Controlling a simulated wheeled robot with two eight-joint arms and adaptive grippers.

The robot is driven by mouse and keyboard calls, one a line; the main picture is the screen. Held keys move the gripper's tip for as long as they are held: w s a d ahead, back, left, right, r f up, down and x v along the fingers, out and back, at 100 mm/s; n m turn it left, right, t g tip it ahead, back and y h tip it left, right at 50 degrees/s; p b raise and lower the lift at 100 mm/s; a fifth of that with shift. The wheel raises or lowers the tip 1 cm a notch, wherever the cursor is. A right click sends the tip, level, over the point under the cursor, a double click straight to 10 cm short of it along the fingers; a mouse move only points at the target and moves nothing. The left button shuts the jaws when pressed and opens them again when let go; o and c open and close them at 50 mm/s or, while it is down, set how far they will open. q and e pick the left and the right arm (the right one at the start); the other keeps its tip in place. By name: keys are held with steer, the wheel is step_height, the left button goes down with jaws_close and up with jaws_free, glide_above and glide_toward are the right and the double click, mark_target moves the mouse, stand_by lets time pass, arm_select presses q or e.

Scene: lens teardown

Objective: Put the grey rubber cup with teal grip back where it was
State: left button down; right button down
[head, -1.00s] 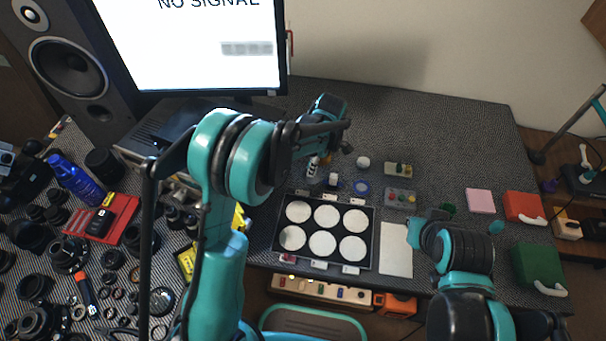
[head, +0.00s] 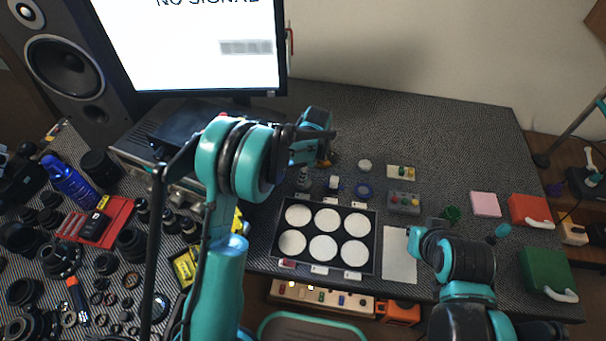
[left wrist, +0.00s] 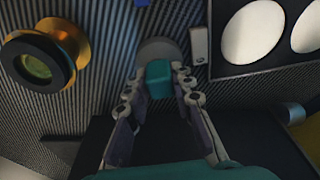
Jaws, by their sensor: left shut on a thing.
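My left gripper (left wrist: 158,88) is shut on the teal grip (left wrist: 158,76) of the grey rubber cup. The round grey cup (left wrist: 158,48) shows just beyond the fingertips in the left wrist view, over the dark ribbed mat. I cannot tell whether it touches the mat. In the head view my left gripper (head: 322,158) is above the mat, behind and left of the small parts at the tray's far side. The cup cannot be made out there. My right arm shows at the lower right; its fingers cannot be made out.
A black tray (head: 375,235) with white round pads lies in front. A gold-rimmed lens part (left wrist: 42,60) and a white tag (left wrist: 199,45) are close to the cup.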

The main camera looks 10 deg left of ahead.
mark_target(308, 181)
arm_select(q)
steer(key=c, duration=1.3)
jaws_free()
steer(key=shift+f, duration=0.1)
steer(key=shift+r+p, duration=0.35)
steer(key=shift+r, duration=0.05)
step_height(308, 181, up, 11)
steer(key=d+p, duration=0.2)
steer(key=p, duration=0.2)
steer(key=s+a+r+m+t+h, duration=0.1)
steer(key=s+a+r+m+t, duration=0.3)
steer(key=s+r+m, duration=0.55)
steer(key=s+a+r+m+t, duration=0.1)
steer(key=s+a+m+t, duration=0.2)
steer(key=s+m, duration=0.5)
steer(key=shift+s+a+r+h, duration=0.15)
steer(key=shift+s+a+h, duration=0.25)
steer(key=shift+s, duration=3.1)
